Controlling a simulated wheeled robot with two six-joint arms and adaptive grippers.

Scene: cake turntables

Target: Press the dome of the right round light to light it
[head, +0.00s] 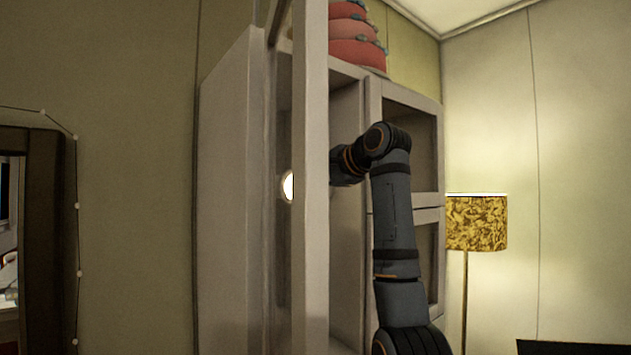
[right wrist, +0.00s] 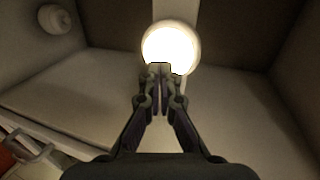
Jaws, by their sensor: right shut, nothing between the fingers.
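In the right wrist view a round dome light (right wrist: 170,43) glows bright white at the top centre. My right gripper (right wrist: 160,70) is shut and empty, its fingertips overlapping the dome's lower edge; I cannot tell whether they touch it. A second round light (right wrist: 54,18), pale and unlit, is at the upper left of that view. In the head view a glowing round light (head: 288,186) shows inside the grey cabinet, partly hidden by the upright post. My right arm reaches in behind that post, which hides the gripper. My left gripper is not in view.
The cabinet's upright post (head: 313,180) stands close beside my right arm. Open shelves (head: 427,215) lie behind the arm. A stack of red rounded things (head: 357,45) sits on top. A lit floor lamp (head: 476,221) stands to the right, and a dark frame (head: 45,235) at far left.

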